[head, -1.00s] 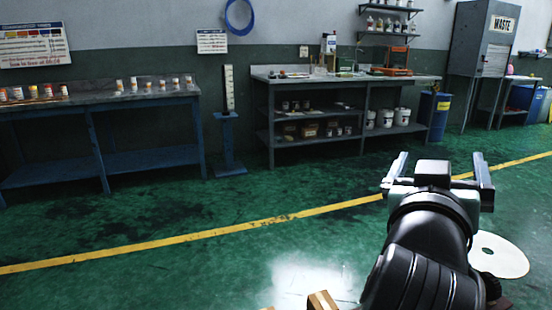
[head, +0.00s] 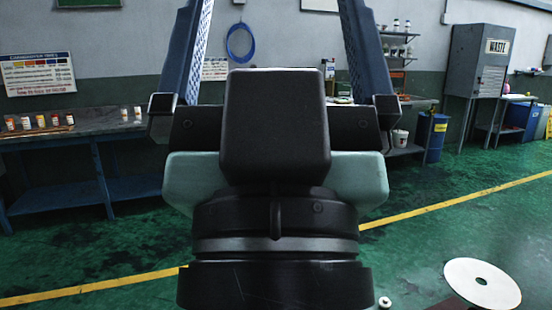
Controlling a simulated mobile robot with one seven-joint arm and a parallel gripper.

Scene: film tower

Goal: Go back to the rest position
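My gripper (head: 272,22) fills the middle of the head view, close to the camera and pointing up and away. Its two long fingers stand wide apart and run out of the top of the picture, so their tips may be cut off.
A white disc (head: 500,287) with a centre hole lies low at the right. A blue bench (head: 75,140) with several small bottles stands at the left. A grey waste cabinet (head: 465,60) and blue drum (head: 431,138) stand at the right. Green floor is open between.

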